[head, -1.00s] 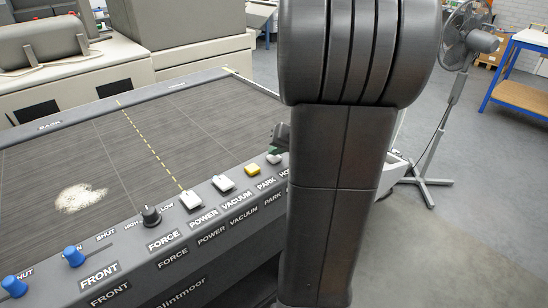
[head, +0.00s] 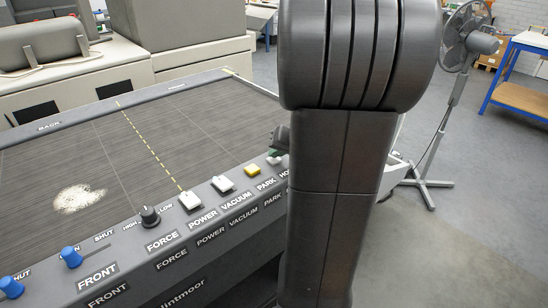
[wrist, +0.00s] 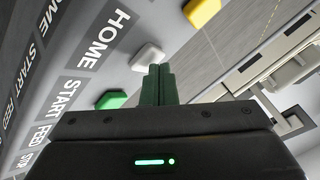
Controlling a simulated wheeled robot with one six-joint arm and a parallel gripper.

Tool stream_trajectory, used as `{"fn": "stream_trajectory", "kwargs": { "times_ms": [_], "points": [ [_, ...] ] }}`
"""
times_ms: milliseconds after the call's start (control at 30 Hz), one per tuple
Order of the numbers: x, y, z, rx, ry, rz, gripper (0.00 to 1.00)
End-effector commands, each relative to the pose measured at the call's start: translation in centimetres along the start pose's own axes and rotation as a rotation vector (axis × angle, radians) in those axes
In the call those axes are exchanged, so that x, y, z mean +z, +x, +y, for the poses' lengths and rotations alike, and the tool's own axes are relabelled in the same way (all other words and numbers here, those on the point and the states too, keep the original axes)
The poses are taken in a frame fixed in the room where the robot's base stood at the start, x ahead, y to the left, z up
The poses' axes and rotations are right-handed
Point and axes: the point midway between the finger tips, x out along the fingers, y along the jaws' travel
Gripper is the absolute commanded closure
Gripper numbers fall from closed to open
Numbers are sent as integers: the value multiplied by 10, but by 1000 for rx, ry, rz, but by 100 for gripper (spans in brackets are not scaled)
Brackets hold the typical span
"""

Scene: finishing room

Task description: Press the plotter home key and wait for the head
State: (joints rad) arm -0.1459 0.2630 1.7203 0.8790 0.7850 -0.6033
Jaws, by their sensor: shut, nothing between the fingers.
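The home key is a white six-sided cap (wrist: 147,56) beside the HOME label in the wrist view. In the head view a small part of it (head: 273,160) shows left of my arm. My gripper (wrist: 158,72) has two green fingers pressed together, shut and empty. Its tips overlap the near edge of the white cap in the wrist view; I cannot tell whether they touch it. In the head view my gripper (head: 275,148) is mostly hidden behind my arm. The plotter bed (head: 190,125) is dark, with a yellow dashed line. No plotter head is clearly visible.
The yellow park key (head: 252,170) and the white vacuum (head: 222,184) and power (head: 190,200) keys line the panel. A green key (wrist: 111,99) beside START is close to my fingers. A black knob (head: 150,216) and a standing fan (head: 465,50) also show.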

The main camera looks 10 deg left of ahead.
Motion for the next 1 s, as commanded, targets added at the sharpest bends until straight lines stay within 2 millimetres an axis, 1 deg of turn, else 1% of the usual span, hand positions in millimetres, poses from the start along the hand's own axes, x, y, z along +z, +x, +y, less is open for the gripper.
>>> {"fn": "stream_trajectory", "kwargs": {
  "times_ms": [333,767,1000],
  "points": [
    [-8,-12,-9,-1,0,-1,100],
    [-10,-14,-10,0,0,0,100],
    [-22,-29,-21,0,-1,2,100]
  ]
}}
